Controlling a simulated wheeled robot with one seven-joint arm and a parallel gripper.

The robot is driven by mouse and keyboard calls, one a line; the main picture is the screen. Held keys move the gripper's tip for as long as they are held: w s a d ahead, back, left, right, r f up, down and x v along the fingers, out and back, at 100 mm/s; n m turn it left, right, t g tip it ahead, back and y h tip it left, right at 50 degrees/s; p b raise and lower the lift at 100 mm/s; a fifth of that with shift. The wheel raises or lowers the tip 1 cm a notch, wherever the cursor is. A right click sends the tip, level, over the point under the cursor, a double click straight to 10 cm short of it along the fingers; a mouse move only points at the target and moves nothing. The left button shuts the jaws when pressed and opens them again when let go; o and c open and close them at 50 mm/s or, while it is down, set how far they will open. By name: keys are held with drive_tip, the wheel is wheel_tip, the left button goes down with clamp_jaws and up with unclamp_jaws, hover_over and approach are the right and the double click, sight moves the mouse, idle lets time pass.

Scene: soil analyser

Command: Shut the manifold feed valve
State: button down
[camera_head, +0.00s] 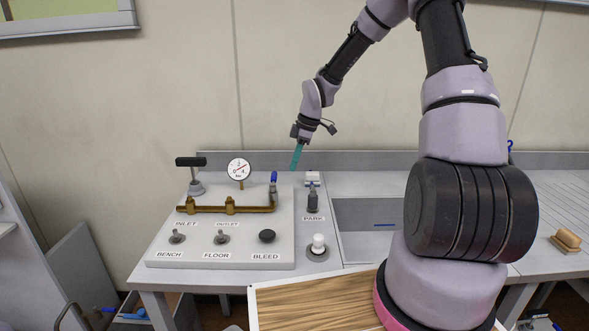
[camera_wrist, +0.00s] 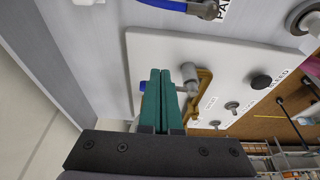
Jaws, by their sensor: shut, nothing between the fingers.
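The brass manifold pipe (camera_head: 235,208) runs along the back of a pale panel (camera_head: 220,252). A blue-tipped lever valve (camera_head: 273,180) stands upright at the pipe's right end. A black T-handle (camera_head: 190,161) stands at the left end; no label names either as the feed valve. My gripper (camera_head: 297,157), with teal fingers, is above and slightly right of the blue lever, apart from it in the head view. In the wrist view the shut, empty fingers (camera_wrist: 158,75) partly cover the blue lever tip (camera_wrist: 142,86), beside the grey valve body (camera_wrist: 189,75).
A round gauge (camera_head: 239,169) rises behind the pipe. Two toggles, BENCH (camera_head: 177,237) and FLOOR (camera_head: 221,237), and a black BLEED knob (camera_head: 267,236) stand in front. A dark fitting (camera_head: 312,198) stands at PARK, right of the panel. A sink (camera_head: 375,225) lies further right.

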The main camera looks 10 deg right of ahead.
drive_tip(key=s+d+r+m+t+h, duration=0.1)
drive_tip(key=s+d+r+m, duration=0.15)
drive_tip(key=s+r, duration=0.4)
drive_tip(key=s+d+r+m+t+h, duration=0.1)
drive_tip(key=s+d+r+m, duration=0.2)
drive_tip(key=r, duration=0.6)
drive_tip(key=s+d+r+m+t+h, duration=0.1)
drive_tip(key=s+r+m, duration=0.3)
drive_tip(key=r, duration=0.3)
drive_tip(key=s+d+r+m+t+y, duration=0.1)
drive_tip(key=s+r+m+t, duration=0.2)
drive_tip(key=s+r+m, duration=0.4)
drive_tip(key=s+m, duration=0.3)
drive_tip(key=s, duration=0.5)
drive_tip(key=shift+s+r+t+y, duration=0.15)
drive_tip(key=shift+r+t+y, duration=0.05)
drive_tip(key=shift+t+y, duration=0.1)
